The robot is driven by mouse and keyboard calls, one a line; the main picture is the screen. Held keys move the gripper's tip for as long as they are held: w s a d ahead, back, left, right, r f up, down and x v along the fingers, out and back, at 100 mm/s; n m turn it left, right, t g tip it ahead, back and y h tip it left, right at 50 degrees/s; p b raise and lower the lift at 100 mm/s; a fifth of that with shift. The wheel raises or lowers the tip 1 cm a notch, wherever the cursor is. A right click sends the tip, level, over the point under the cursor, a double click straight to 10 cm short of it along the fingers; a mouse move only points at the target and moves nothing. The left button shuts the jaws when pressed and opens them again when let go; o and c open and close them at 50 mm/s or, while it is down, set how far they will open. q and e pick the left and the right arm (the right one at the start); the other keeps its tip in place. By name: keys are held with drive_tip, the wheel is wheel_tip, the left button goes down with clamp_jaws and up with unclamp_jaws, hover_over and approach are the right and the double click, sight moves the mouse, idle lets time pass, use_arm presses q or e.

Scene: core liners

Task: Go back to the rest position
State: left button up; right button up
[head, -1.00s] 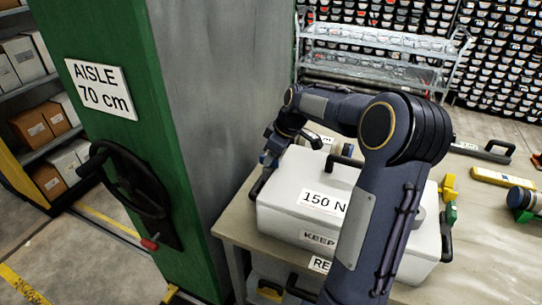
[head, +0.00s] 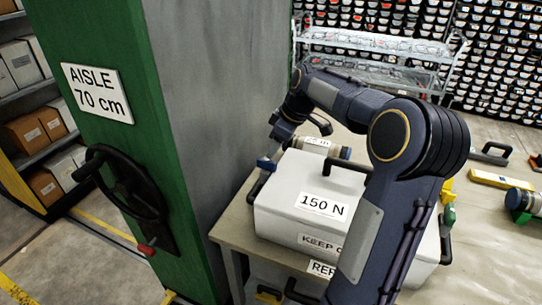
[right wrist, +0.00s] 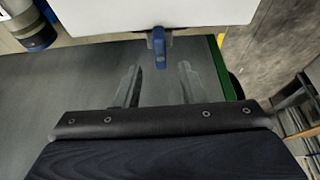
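A white lidded case (head: 280,205) labelled "150 N" sits on the table, with a dark handle on its lid and a blue latch (head: 265,163) at its left end. My right arm reaches across its right side and hides part of it. My right gripper (head: 279,143) is above and behind the case's left end, its fingers hard to make out there. In the right wrist view my right gripper (right wrist: 160,68) has its two fingers apart with nothing between them. The case (right wrist: 150,15) and latch (right wrist: 158,45) lie beyond the fingertips. My left gripper is not in view.
A green and grey cabinet (head: 205,120) with a black handwheel (head: 125,190) stands close on the left. A labelled cylinder (head: 325,147) lies behind the case. A yellow bar (head: 497,180) and another cylinder (head: 522,201) lie on the right. A wire cart (head: 380,45) stands behind.

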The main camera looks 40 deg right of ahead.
drive_tip(key=shift+v, duration=0.9)
drive_tip(key=s+a+r+m, duration=0.2)
drive_tip(key=s+a+m, duration=0.1)
drive_tip(key=s+a, duration=0.8)
drive_tip(key=s+a+f+m+t+y, duration=0.1)
drive_tip(key=s+a+f+m, duration=0.3)
drive_tip(key=s+a+f, duration=0.4)
drive_tip(key=s+a, duration=0.4)
drive_tip(key=shift+f+t+y, duration=0.2)
drive_tip(key=shift+t+y, duration=0.1)
drive_tip(key=shift+s, duration=0.1)
